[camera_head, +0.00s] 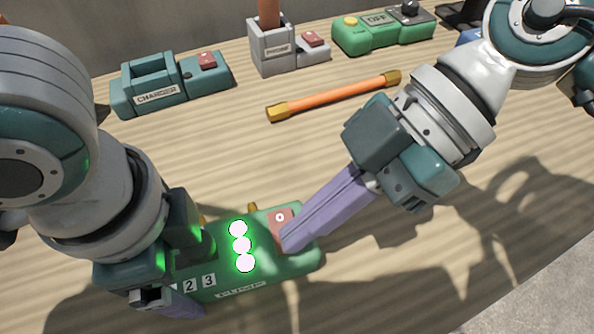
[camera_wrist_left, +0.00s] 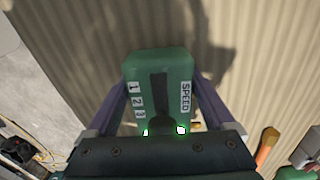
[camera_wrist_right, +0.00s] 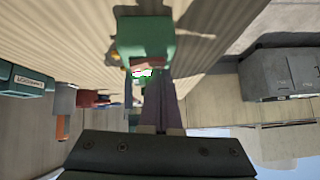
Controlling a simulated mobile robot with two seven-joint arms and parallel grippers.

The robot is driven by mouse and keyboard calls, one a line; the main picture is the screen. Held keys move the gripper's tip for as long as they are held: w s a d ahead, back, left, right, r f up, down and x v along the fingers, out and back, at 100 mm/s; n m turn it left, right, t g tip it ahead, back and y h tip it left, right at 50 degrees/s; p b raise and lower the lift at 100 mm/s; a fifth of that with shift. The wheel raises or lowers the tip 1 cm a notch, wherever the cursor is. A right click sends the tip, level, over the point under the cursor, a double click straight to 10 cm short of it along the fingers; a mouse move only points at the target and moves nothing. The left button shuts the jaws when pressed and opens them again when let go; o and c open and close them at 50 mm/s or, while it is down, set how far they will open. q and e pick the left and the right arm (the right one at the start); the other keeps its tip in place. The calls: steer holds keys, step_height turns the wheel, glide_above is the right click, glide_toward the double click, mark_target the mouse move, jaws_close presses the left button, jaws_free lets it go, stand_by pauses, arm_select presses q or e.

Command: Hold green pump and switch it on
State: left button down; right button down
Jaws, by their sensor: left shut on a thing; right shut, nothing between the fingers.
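The green pump (camera_head: 262,268) lies on the bench at the bottom middle of the head view. Three round lights on its top glow white-green. A red switch (camera_head: 278,217) marked with a ring sits at its right end. My left gripper (camera_wrist_left: 160,84) is shut on the pump's left part, one finger on each side, by the numbers and the SPEED label. My right gripper (camera_head: 291,243) is shut and empty, its fingertips at the red switch, partly covering it; I cannot tell whether they touch it. In the right wrist view the pump's green end (camera_wrist_right: 146,42) shows beyond the fingers.
Behind stand a teal charger (camera_head: 158,97), a grey unit (camera_head: 275,52) with a red switch, and a green box (camera_head: 378,36) marked OFF. An orange rod (camera_head: 335,97) with yellow ends lies between them and the pump. The bench (camera_head: 430,265) is clear at right, up to its edge.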

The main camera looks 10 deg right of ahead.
steer(key=shift+w, duration=0.1)
steer(key=shift+w+r, duration=0.15)
steer(key=shift+w, duration=0.5)
steer(key=shift+r, duration=0.1)
steer(key=shift+r, duration=0.2)
steer(key=r, duration=0.4)
steer(key=shift+s+d, duration=0.25)
steer(key=shift+d, duration=0.1)
steer(key=s+v, duration=0.1)
steer(key=v, duration=0.8)
steer(key=shift+s, duration=0.3)
steer(key=shift+d, duration=0.1)
